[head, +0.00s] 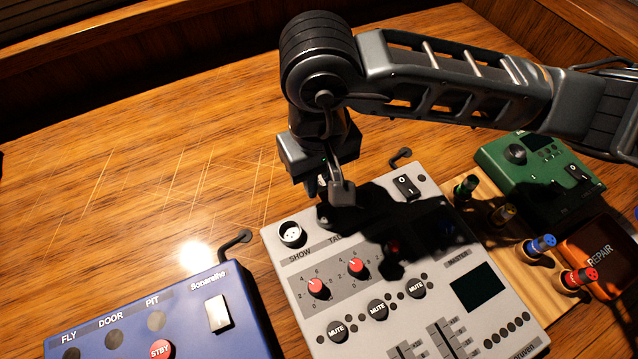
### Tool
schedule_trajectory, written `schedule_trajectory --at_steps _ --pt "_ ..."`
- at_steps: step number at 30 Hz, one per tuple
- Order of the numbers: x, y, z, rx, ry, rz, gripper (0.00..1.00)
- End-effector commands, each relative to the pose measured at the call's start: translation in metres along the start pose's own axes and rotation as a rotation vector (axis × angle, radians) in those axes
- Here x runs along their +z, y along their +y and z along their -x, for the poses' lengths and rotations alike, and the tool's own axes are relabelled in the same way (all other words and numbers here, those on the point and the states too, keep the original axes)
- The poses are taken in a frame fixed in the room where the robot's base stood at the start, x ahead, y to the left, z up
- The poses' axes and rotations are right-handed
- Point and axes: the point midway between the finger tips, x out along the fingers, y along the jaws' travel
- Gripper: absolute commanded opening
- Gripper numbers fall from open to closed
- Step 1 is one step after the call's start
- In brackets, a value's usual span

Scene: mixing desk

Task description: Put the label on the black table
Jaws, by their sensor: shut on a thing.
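My gripper (340,192) points down over the top edge of the grey mixing desk (305,262). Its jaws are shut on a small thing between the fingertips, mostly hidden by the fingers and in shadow. I cannot tell whether that thing is the label. The gripper is close above the desk's back part, right of a round white socket (290,234); whether it touches the desk is unclear. I see no separate loose label and no black table in this view.
A blue box (190,305) stands front left. On the right, a wooden rack (478,222) holds several coloured plugs, beside a green box (500,150) and an orange REPAIR box (602,262). The wooden table (120,180) is clear at left.

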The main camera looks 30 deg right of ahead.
Motion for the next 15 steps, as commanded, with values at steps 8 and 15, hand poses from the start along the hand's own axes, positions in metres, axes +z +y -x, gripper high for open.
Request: schedule_trajectory --at_steps 8,15 --pt "0.0 -0.001 -0.03 -0.003 -0.004 -0.006 0.0" --pt "-0.001 0.0 -0.041 -0.001 0.0 -0.002 0.0"
